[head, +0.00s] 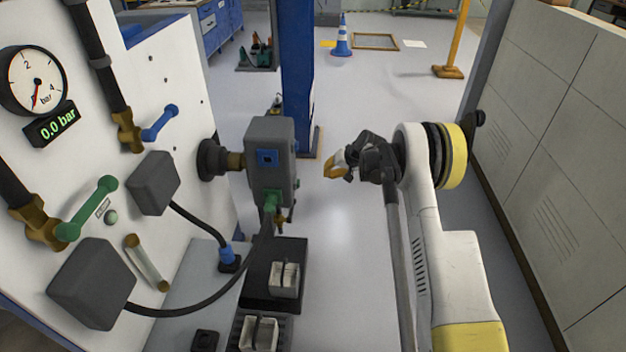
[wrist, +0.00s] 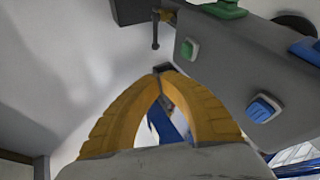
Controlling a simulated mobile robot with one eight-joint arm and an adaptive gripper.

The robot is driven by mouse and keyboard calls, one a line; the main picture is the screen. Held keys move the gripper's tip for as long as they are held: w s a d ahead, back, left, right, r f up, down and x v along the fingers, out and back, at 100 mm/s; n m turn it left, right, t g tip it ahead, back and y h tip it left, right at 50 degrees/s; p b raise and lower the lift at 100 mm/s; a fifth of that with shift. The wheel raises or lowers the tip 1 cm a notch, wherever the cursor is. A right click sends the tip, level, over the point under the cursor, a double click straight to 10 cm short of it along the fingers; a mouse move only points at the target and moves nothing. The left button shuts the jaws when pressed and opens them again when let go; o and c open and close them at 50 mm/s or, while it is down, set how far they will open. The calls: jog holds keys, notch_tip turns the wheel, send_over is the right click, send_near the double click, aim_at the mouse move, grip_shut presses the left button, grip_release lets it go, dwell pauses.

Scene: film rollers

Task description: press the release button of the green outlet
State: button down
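A grey outlet box (head: 258,160) stands out from the white panel on a brass pipe. Its green outlet (head: 271,201) is at the bottom, and a blue square (head: 268,158) shows on its side face. In the wrist view the green outlet (wrist: 226,9) is at the top edge. A small green button (wrist: 189,50) in a pale frame is beside it, with a blue button (wrist: 262,109) further right. My gripper (head: 331,165) is right of the box, apart from it, its yellow fingers towards it. In the wrist view the fingertips (wrist: 163,70) meet, with nothing between them.
A white panel (head: 190,80) with a gauge (head: 35,81), a green lever (head: 88,207) and a blue lever (head: 160,123) is at left. A blue post (head: 297,70) stands behind the box. Grey cabinets (head: 560,130) line the right. Floor between box and gripper is clear.

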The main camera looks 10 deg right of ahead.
aim_at(298, 184)
jog(key=shift+a, duration=0.1)
jog(key=w+a+f+b, duration=0.6)
jog(key=a+f, duration=0.1)
jog(key=f, duration=0.1)
jog(key=shift+w, duration=0.15)
dwell(0.4)
